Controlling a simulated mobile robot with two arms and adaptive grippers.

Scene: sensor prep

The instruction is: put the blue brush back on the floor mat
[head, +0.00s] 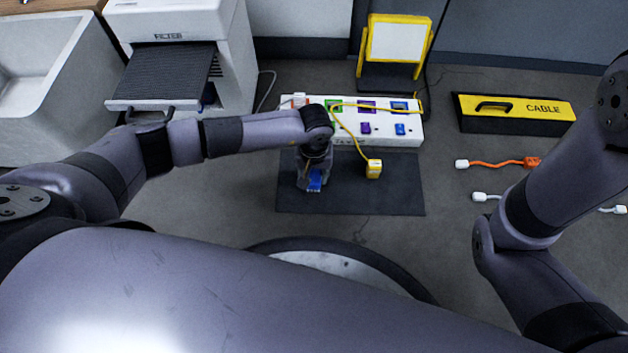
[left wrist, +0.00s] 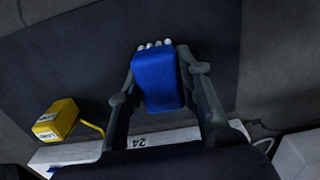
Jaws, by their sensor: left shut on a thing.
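The blue brush (left wrist: 156,80) has a blue body with pale bristle tips at its far end. My left gripper (left wrist: 157,70) is shut on it, with one finger on each side. In the head view the brush (head: 316,181) shows below my left gripper (head: 312,176), over the left part of the dark floor mat (head: 390,190). The mat also shows in the left wrist view (left wrist: 215,60). I cannot tell whether the brush touches the mat. My right gripper is out of view; only my right arm shows.
A white box with coloured sockets (head: 350,139) stands at the mat's back edge. A yellow plug (head: 374,169) on a yellow cord is on the mat, right of the brush. A yellow cable box (head: 515,112) and loose cables (head: 495,164) lie to the right. The mat's right front is clear.

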